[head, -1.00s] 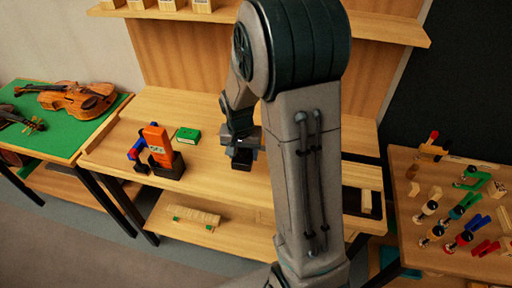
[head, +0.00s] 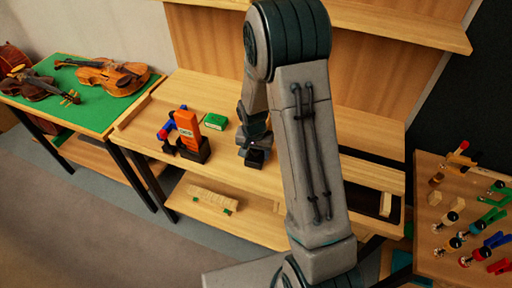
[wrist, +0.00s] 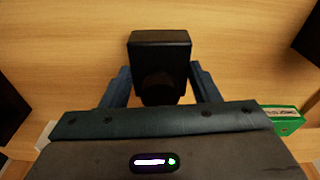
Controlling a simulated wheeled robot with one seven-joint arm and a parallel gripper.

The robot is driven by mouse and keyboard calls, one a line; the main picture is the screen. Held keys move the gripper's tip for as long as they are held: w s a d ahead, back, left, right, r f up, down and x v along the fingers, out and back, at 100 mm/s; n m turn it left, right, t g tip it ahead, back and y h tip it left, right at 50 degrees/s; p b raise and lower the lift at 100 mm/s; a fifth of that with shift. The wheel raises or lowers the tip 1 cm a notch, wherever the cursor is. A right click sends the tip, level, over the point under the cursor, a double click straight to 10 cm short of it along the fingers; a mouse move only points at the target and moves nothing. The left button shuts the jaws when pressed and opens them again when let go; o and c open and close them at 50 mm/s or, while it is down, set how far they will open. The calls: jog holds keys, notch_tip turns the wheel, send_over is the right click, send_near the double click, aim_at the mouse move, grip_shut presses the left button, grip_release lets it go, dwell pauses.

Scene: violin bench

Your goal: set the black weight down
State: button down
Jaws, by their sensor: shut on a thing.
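The black weight (wrist: 160,48) is a dark block with a rounded part, held between the two fingers of my gripper (wrist: 160,88) in the wrist view. In the head view my gripper (head: 255,146) is over the wooden bench (head: 290,187), and the weight (head: 255,159) shows as a dark block at its lower end. I cannot tell whether its underside touches the bench top.
An orange block (head: 187,127) in a black holder stands left of my gripper, beside a blue-and-red tool (head: 168,130). A green box (head: 215,121) lies behind them. Violins (head: 112,76) lie on the green table at left. Clamps crowd the right table (head: 440,215).

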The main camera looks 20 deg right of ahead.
aim_at(254, 152)
jog(key=shift+f, duration=0.1)
jog(key=shift+c, duration=2.4)
grip_release()
jog(key=r, duration=0.4)
jog(key=s+r+b, duration=0.1)
jog(key=r, duration=0.7)
jog(key=shift+s+a+r+b, duration=0.1)
jog(key=shift+s+a+b, duration=0.1)
jog(key=shift+a+b, duration=0.15)
jog(key=s+r+n, duration=0.2)
jog(key=s+r, duration=0.1)
jog(key=s, duration=0.3)
jog(key=s+r+n+t, duration=0.1)
jog(key=s+r+n, duration=0.1)
jog(key=s+r, duration=0.2)
jog(key=s+r+n+t, duration=0.1)
jog(key=s+r, duration=0.3)
jog(key=s, duration=0.6)
jog(key=shift+s+d+n+y, duration=0.2)
jog(key=shift+d+n+y, duration=0.1)
jog(key=shift+n+y, duration=0.1)
jog(key=shift+r, duration=0.1)
